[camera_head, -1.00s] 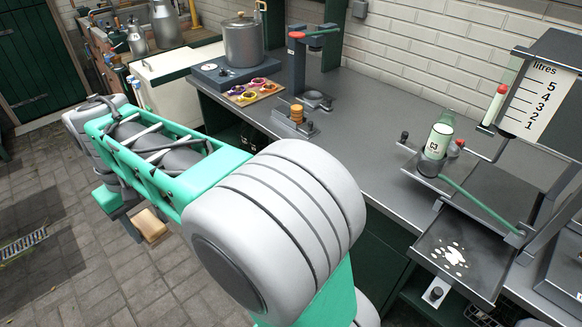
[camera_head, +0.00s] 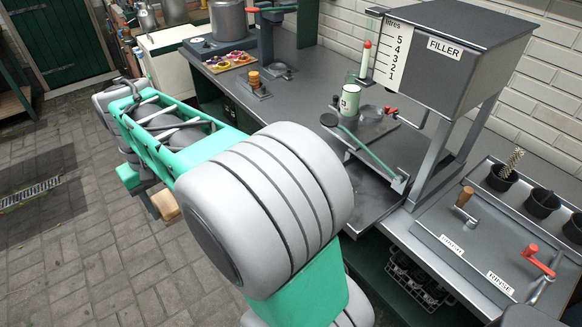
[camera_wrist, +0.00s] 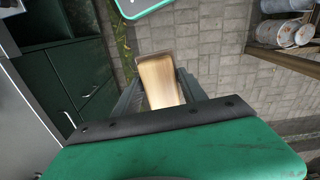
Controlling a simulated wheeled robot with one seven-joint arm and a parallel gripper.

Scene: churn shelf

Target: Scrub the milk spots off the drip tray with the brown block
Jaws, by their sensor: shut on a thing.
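My gripper (camera_wrist: 158,92) is shut on the brown block (camera_wrist: 160,76), which sits between its two fingers in the wrist view. In the head view the brown block (camera_head: 166,205) hangs at the left above the paved floor, well away from the counter. The drip tray (camera_head: 374,196) is a dark, flat tray under the filler at the counter's front. My arm covers its left part. No milk spots show on the part in sight.
The filler (camera_head: 455,70) stands over the tray, with a green rod (camera_head: 368,148) and a bottle (camera_head: 349,100) beside it. A rinse unit (camera_head: 470,240) with dark cups is at the right. Open floor (camera_head: 80,250) lies left.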

